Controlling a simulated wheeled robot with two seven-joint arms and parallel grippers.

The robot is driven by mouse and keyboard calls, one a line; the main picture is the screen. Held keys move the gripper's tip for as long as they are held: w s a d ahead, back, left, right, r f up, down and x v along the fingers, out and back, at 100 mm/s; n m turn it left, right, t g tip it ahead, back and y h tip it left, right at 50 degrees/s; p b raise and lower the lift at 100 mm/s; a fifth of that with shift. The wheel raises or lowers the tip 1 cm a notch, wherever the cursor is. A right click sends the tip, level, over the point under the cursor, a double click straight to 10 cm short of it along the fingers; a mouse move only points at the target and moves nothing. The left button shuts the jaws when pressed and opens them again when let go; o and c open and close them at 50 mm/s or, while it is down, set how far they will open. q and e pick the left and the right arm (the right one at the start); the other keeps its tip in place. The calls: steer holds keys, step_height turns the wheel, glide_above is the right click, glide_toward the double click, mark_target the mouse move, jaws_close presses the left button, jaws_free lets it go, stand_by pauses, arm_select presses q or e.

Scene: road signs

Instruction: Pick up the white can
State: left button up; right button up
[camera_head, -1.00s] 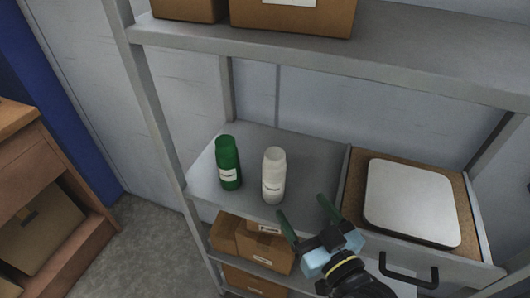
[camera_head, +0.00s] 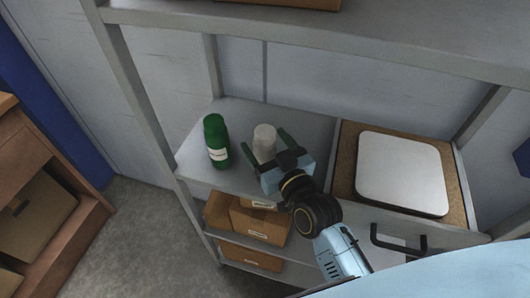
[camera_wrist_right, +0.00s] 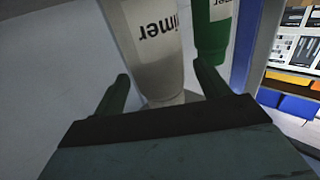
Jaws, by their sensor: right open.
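The white can (camera_head: 264,143) stands upright on the grey middle shelf, its lower part hidden behind my gripper in the head view. My right gripper (camera_head: 267,148) is open, with its green fingers on either side of the can. In the right wrist view the white can (camera_wrist_right: 154,50) with its dark lettering stands just ahead of and between the two fingertips (camera_wrist_right: 160,80). I cannot tell whether the fingers touch it. My left gripper is not in view.
A green can (camera_head: 216,141) stands to the left of the white can; it also shows in the wrist view (camera_wrist_right: 212,35). A drawer holding a white flat box (camera_head: 403,172) is on the right. Cardboard boxes (camera_head: 259,222) sit on the shelf below, and an upper shelf (camera_head: 330,40) overhangs.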

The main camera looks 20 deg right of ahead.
steer(key=shift+w+a, duration=0.15)
steer(key=shift+w, duration=0.45)
steer(key=shift+w+a, duration=0.15)
steer(key=shift+w, duration=0.65)
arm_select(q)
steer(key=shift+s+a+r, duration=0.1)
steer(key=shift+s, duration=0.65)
arm_select(e)
steer(key=c, duration=1.4)
